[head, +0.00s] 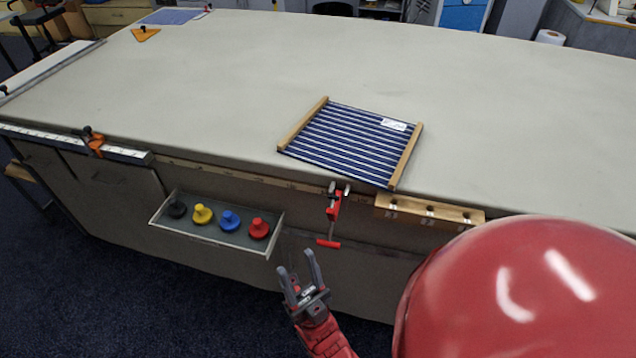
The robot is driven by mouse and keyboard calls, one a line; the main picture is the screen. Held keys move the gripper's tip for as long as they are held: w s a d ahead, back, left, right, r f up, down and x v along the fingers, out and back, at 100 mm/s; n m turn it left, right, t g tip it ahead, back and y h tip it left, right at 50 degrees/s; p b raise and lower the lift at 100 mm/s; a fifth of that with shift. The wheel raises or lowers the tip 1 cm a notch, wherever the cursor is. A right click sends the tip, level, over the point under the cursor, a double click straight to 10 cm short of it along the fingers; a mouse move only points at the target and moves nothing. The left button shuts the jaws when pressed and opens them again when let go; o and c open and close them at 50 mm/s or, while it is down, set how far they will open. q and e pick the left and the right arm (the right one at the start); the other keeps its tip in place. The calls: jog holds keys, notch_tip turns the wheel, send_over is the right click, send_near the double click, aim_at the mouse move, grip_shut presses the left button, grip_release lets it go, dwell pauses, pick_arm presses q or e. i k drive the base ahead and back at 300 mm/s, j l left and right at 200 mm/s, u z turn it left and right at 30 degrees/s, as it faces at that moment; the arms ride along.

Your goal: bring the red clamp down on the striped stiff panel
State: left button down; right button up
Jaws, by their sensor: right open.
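The striped stiff panel (345,144) is dark blue with white stripes, has a wooden strip along its left and right sides and a white label at its upper right. It lies flat on the table close to the front edge. The red clamp (333,207) sits at the table's front edge, just below the panel's front side, with its red handle hanging down. My right gripper (301,270) is open and empty, in front of the table, below and a little left of the clamp, apart from it. My left gripper is not in view.
An open drawer (160,222) with black, yellow, blue and red knobbed pieces juts out left of my gripper. A wooden block with holes (462,213) is on the front edge right of the clamp. An orange clamp (94,143) sits further left. Most of the tabletop (480,110) is clear.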

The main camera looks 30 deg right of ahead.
aim_at(332, 213)
jog(key=i+j+z, duration=0.25)
jog(key=i+j, duration=0.2)
jog(key=i+j+z, duration=0.2)
jog(key=i+j, duration=0.25)
jog(key=j, duration=0.2)
jog(key=z, duration=1.25)
